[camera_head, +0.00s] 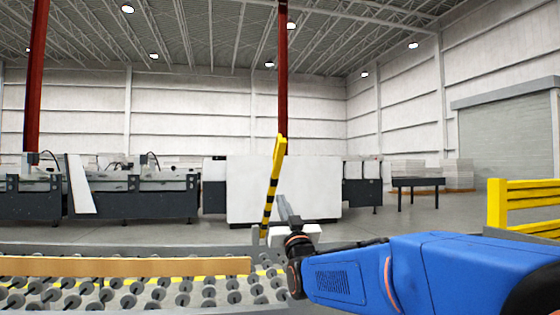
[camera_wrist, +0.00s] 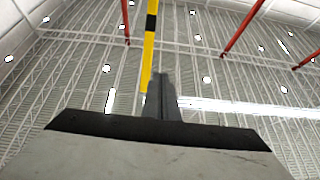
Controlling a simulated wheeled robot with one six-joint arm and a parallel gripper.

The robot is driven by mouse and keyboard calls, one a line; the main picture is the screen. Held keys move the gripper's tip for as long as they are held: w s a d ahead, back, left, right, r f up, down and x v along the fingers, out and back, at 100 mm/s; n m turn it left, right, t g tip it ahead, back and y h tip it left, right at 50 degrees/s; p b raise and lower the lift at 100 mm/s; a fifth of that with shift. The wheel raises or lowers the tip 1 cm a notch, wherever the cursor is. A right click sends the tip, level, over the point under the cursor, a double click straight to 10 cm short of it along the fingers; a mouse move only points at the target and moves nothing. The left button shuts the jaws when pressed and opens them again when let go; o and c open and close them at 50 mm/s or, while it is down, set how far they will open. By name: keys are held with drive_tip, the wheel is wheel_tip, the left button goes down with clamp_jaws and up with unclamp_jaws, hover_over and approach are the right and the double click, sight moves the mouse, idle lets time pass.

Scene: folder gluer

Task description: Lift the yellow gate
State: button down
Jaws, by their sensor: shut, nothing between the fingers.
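The yellow gate (camera_head: 272,185) is a yellow bar with black bands. It stands steeply raised, nearly upright with a slight lean to the right, at the far side of the roller conveyor. In the wrist view the gate (camera_wrist: 149,55) rises just left of the fingers. My gripper (camera_head: 282,203) is shut and empty, pointing up close beside the gate's lower part on its right. In the wrist view the shut fingers (camera_wrist: 162,90) are beside the bar; I cannot tell whether they touch it. The gate's foot is partly hard to make out.
The roller conveyor (camera_head: 185,293) runs along the front, with a long tan board (camera_head: 120,266) on it. A yellow railing (camera_head: 525,205) stands at the right. Grey machines (camera_head: 130,190) and a white panel (camera_head: 250,190) stand behind. Open floor lies between the conveyor and the machines.

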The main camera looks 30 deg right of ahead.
wheel_tip(320, 180, up, 4)
drive_tip(key=d+t+h, duration=0.1)
drive_tip(key=d+t, duration=0.1)
approach(278, 151)
drive_tip(key=shift+h, duration=0.3)
drive_tip(key=x, duration=0.5)
drive_tip(key=shift+w+r, duration=0.1)
drive_tip(key=shift+w, duration=0.2)
drive_tip(key=shift+w+d+r, duration=0.1)
drive_tip(key=shift+w+r, duration=0.2)
drive_tip(key=shift+r, duration=0.05)
drive_tip(key=x, duration=0.7)
drive_tip(key=shift+w+r, duration=0.1)
drive_tip(key=shift+r, duration=0.15)
